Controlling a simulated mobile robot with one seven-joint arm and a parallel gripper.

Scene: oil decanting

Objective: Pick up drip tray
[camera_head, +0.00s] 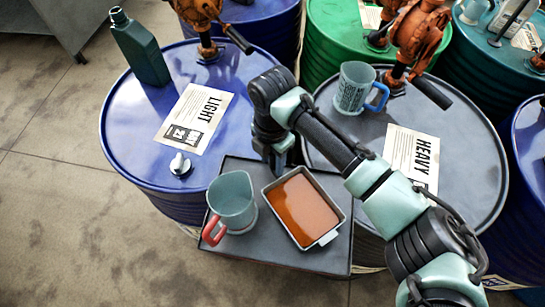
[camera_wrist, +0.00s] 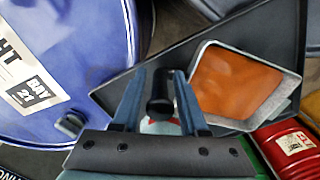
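The drip tray (camera_head: 283,221) is a shallow pale square pan holding orange-brown liquid, with a light tab on its near side. It sits on a dark flat stand (camera_head: 285,258) between two drums. In the wrist view the drip tray (camera_wrist: 272,105) is right of the fingers and apart from them. My gripper (camera_head: 278,166) points down just beyond the pan's upper left corner. Its fingers (camera_wrist: 158,75) are spread apart. A dark round-ended part shows between them; I cannot tell what it is. The fingertips are partly hidden by my wrist in the head view.
A teal jug with red handle (camera_head: 232,198) stands left of the pan. The blue drum (camera_head: 130,130) bears a dark green bottle (camera_head: 140,50) and a cap (camera_head: 180,165). A blue-handled jug (camera_head: 354,85) stands on the grey drum (camera_head: 470,160). A red can (camera_wrist: 290,146) shows lower right.

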